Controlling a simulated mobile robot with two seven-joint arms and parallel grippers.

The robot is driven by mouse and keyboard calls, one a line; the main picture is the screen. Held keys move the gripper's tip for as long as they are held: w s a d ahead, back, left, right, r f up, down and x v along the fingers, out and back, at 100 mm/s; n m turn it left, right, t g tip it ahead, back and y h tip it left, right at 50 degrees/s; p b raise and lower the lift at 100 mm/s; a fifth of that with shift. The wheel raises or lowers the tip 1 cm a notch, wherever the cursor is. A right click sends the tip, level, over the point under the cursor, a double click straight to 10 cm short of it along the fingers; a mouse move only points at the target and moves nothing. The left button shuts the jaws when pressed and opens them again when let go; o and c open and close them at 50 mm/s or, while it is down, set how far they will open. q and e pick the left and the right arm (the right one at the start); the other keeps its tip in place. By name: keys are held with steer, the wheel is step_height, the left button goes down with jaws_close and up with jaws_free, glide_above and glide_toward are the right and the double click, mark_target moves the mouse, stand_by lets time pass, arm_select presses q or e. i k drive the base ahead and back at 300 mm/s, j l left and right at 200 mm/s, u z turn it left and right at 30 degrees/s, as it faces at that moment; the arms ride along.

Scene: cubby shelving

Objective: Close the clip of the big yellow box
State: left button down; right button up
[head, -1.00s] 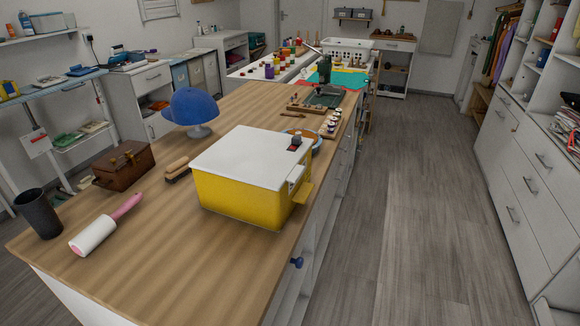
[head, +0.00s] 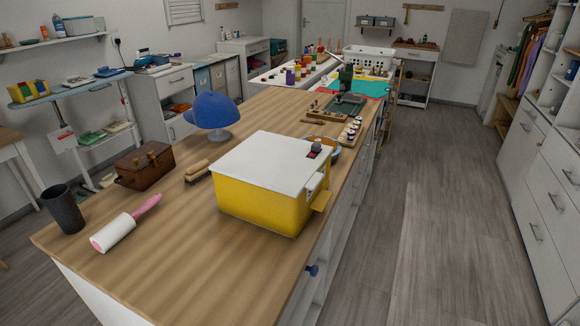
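The big yellow box (head: 262,204) stands on the wooden counter, near its right edge. Its white lid (head: 272,162) lies flat on top and looks shut. A yellow clip (head: 321,201) sticks outward from the box's right side, below a white latch part (head: 317,182). Neither of my grippers shows in the head view.
On the wooden counter (head: 190,262) are a lint roller (head: 115,232), a dark cup (head: 63,209), a brown case (head: 145,167), a brush (head: 196,172) and a blue cap (head: 212,110) on a stand. A blue knob (head: 312,270) juts from the counter's side. The floor (head: 420,220) to the right is clear.

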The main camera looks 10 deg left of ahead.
mark_target(315, 147)
steer(key=i+l+u, duration=0.15)
steer(key=i+l, duration=0.3)
steer(key=i+l+u, duration=0.1)
steer(key=i+l, duration=0.3)
steer(key=l, duration=0.15)
steer(key=i+l+u, duration=0.15)
steer(key=i+l, duration=0.25)
steer(key=l, duration=0.2)
